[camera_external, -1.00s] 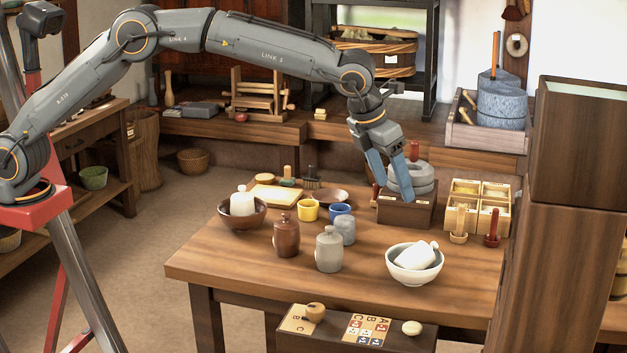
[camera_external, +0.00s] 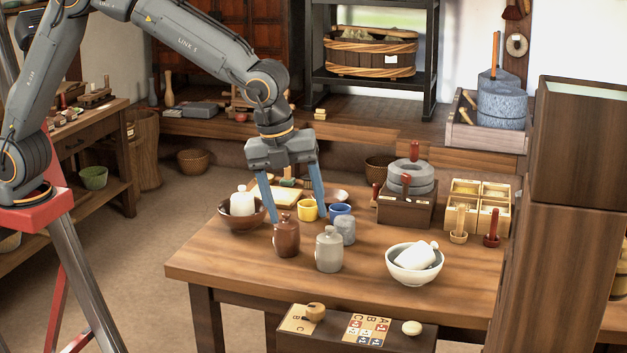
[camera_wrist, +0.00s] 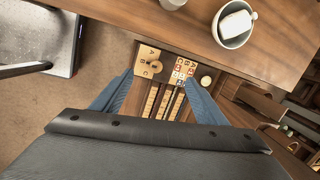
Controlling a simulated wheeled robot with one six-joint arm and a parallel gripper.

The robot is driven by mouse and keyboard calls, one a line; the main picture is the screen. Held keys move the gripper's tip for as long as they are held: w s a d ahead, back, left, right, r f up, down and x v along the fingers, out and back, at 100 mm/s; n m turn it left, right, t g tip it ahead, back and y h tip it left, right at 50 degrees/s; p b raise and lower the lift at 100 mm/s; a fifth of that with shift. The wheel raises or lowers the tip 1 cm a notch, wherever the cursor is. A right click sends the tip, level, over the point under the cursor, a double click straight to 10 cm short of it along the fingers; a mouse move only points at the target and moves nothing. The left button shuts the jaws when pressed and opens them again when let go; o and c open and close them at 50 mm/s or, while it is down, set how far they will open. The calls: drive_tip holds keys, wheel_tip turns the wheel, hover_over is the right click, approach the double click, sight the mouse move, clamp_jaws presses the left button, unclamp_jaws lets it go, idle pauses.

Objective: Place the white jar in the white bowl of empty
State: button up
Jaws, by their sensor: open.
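A white jar (camera_external: 414,256) lies tilted inside the white bowl (camera_external: 408,277) at the table's right front. The wrist view also shows this jar (camera_wrist: 236,24) and the bowl (camera_wrist: 219,33) at the upper right. A second white, knobbed jar (camera_external: 242,204) stands upright in a brown bowl (camera_external: 237,222) at the table's left. My gripper (camera_external: 294,210) is open and empty, fingers pointing down, apparently above or behind the brown jar (camera_external: 286,238), right of the brown bowl. Its blue fingers (camera_wrist: 158,77) are spread in the wrist view.
A grey jar (camera_external: 329,250), a blue-grey jar (camera_external: 345,231), a yellow cup (camera_external: 308,210) and a blue cup (camera_external: 340,211) crowd the table's middle. A quern (camera_external: 408,178) and divided box (camera_external: 480,196) stand behind. A tall wooden cabinet (camera_external: 545,270) blocks the right. The table's front left is clear.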

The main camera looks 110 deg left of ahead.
drive_tip(key=s+d+f+n, duration=0.3)
drive_tip(key=s+n, duration=0.2)
drive_tip(key=s, duration=0.5)
drive_tip(key=s+d+f+n+g+h, duration=0.1)
drive_tip(key=s+d+f+n, duration=0.2)
drive_tip(key=s, duration=0.8)
drive_tip(key=s+d+f+n+g, duration=0.1)
drive_tip(key=s+d+f+n, duration=0.1)
drive_tip(key=s+d+n, duration=0.2)
drive_tip(key=s+n, duration=0.3)
drive_tip(key=s, duration=0.4)
drive_tip(key=shift+f+n, duration=0.4)
